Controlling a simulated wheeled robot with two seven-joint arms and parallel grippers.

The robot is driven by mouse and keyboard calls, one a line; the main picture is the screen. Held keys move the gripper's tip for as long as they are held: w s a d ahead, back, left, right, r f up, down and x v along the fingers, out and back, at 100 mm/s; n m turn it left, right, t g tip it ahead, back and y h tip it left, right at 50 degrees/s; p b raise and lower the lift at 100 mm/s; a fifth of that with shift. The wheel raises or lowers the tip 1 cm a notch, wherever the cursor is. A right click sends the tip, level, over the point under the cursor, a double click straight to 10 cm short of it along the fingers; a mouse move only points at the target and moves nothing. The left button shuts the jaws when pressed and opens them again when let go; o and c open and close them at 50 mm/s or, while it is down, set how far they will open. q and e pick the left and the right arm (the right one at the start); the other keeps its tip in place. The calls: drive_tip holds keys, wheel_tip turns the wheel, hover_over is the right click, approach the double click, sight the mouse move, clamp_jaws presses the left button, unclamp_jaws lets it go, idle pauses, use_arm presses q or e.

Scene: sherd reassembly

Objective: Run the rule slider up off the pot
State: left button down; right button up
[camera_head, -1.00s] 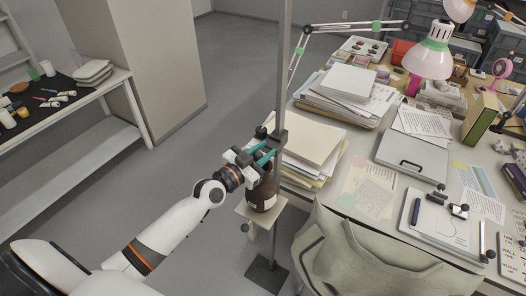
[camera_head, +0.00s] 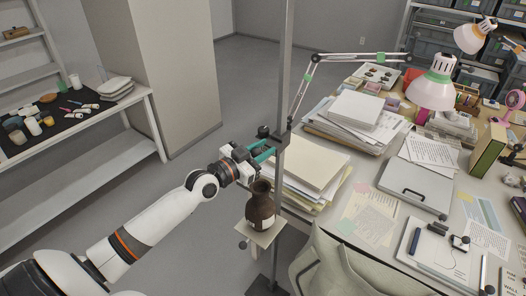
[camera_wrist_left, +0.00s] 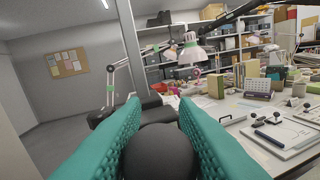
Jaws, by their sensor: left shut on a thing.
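The brown pot (camera_head: 261,212) stands upright on a small pale platform (camera_head: 268,235) beside the grey upright rule post (camera_head: 285,70). The dark rule slider (camera_head: 275,137) sits on the post above the pot's mouth, with a visible gap between them. My left gripper (camera_head: 263,153), with teal fingers, is at the slider, above the pot. In the left wrist view the fingers close on both sides of a dark round knob (camera_wrist_left: 160,153), which appears to be the slider's. My right gripper is in neither view.
A desk with paper stacks (camera_head: 312,165), a grey case (camera_head: 416,187) and a jointed lamp (camera_head: 432,88) lies right of the post. A bag (camera_head: 345,265) hangs in front. A bench (camera_head: 70,130) with small items stands at left. Open floor lies between.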

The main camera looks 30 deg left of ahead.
use_arm(q)
drive_tip(key=shift+r, duration=0.15)
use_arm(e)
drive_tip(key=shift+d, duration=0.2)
use_arm(q)
drive_tip(key=c, duration=1.2)
unclamp_jaws()
drive_tip(key=shift+o, duration=0.2)
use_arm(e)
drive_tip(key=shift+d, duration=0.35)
use_arm(q)
drive_tip(key=shift+f, duration=0.2)
drive_tip(key=shift+s+a, duration=0.15)
drive_tip(key=shift+s, duration=0.2)
drive_tip(key=b+v, duration=0.3)
drive_tip(key=v, duration=0.8)
drive_tip(key=shift+s+b, duration=0.15)
drive_tip(key=shift+b, duration=0.15)
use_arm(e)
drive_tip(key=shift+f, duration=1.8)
use_arm(q)
drive_tip(key=shift+r, duration=0.1)
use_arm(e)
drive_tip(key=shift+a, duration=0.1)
